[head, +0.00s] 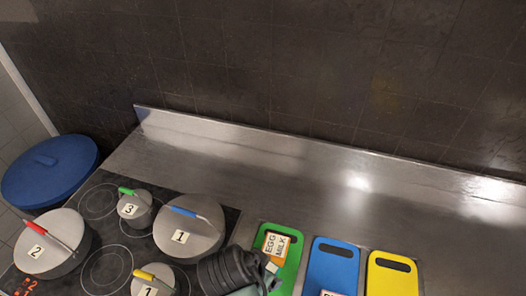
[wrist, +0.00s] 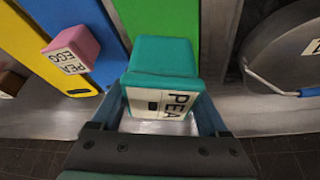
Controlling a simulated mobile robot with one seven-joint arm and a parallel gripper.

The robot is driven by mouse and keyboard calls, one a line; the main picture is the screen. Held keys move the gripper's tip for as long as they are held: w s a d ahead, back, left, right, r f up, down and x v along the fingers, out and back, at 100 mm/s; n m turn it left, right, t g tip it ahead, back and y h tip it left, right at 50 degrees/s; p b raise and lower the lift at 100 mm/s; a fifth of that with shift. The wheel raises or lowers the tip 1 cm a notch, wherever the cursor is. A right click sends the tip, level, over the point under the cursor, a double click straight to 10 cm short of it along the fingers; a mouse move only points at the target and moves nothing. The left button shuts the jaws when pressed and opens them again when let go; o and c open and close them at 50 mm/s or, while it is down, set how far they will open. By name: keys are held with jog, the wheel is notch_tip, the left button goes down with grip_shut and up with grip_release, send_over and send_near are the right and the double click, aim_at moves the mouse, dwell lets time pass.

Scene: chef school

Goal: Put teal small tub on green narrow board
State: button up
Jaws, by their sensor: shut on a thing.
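My gripper (wrist: 162,112) is shut on the teal small tub (wrist: 160,55), which sits between its two fingers with a white label reading PEA. The board also shows in the head view (head: 290,272), close to my gripper. I cannot tell whether the tub touches the board.
A blue board (head: 332,268) and a yellow board (head: 392,275) lie to the right. A pink tub (wrist: 75,45) is on the blue board. Lidded pots (head: 190,228) stand on the hob left.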

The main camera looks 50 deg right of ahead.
jog(key=shift+m, duration=0.4)
jog(key=f, duration=0.4)
jog(key=shift+s+d+f+p, duration=0.25)
jog(key=shift+s+d+p, duration=0.1)
jog(key=shift+d+p, duration=0.05)
jog(key=shift+f+p, duration=0.3)
jog(key=shift+f, duration=2.25)
jog(key=shift+f, duration=0.2)
jog(key=o, duration=1.5)
jog(key=shift+r, duration=0.1)
